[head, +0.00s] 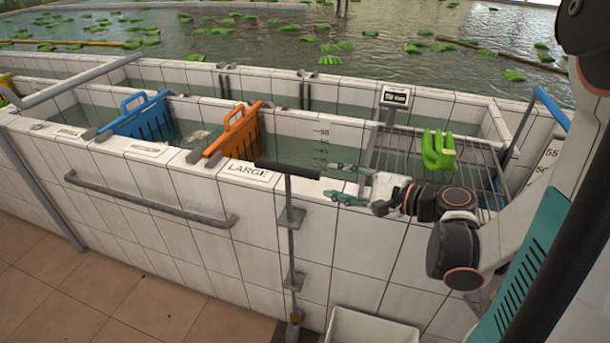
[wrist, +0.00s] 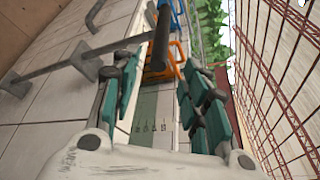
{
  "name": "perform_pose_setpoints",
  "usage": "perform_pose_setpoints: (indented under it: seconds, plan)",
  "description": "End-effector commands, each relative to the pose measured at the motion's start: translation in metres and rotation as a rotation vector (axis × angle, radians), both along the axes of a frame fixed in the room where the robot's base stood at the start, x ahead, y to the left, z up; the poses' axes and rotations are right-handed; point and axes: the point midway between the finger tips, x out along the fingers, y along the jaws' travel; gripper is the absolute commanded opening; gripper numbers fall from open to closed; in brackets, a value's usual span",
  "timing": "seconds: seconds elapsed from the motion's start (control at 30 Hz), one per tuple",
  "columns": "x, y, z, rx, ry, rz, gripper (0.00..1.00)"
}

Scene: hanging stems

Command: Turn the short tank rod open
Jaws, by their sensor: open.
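The tank rod is an upright grey rod (head: 291,235) on the front of the tiled tank wall, with a dark crossbar handle (head: 287,170) on top. The handle lies roughly along the wall top's edge. My gripper (head: 342,184) is open and empty just right of the handle's right end, pointing left at it. In the wrist view the handle (wrist: 163,35) shows end-on between and beyond the open fingers (wrist: 160,78), not visibly touched. The rod runs left from it through a bracket plate (wrist: 85,62). The rod's lower end is near the floor.
An orange basket (head: 240,132) and a blue basket (head: 140,118) hang in the tank left of the rod. A wire rack (head: 400,150) with a green bunch (head: 437,150) is behind my arm. A grey rail (head: 150,203) runs along the wall. A white bin (head: 370,328) stands below.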

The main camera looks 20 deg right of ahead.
Motion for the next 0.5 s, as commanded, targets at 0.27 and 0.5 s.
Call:
perform_pose_setpoints:
  seconds: [0.27, 0.5]
  plan:
    - [0.040, 0.030, -0.013, -0.001, 0.000, 0.005, 0.41]
    - [0.070, 0.050, -0.020, -0.003, 0.000, 0.004, 0.41]
